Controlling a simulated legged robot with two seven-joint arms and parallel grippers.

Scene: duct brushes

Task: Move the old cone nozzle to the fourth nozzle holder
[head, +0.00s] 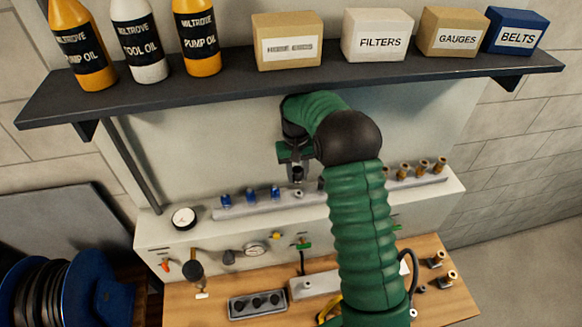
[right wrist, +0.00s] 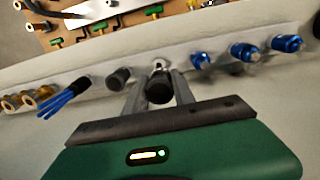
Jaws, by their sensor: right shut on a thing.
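My right gripper (head: 297,170) hangs in front of the back panel, above the pale rail (head: 240,208) of nozzle holders. It is shut on a dark, round-ended nozzle, taken to be the old cone nozzle (right wrist: 159,91), which also shows small in the head view (head: 297,175). In the right wrist view the two fingers (right wrist: 158,92) flank it. An empty-looking holder (head: 299,193) sits just below it, right of three blue fittings (head: 251,196); it also shows in the wrist view (right wrist: 158,65). The nozzle looks apart from it. My left gripper is out of view.
In the wrist view, a dark fitting (right wrist: 118,78) and a blue-bristled brush (right wrist: 65,101) neighbour the empty holder. Brass fittings (head: 404,171) stand at the rail's right. A dark shelf (head: 220,88) with bottles and boxes overhangs. My green arm hides the rail's middle.

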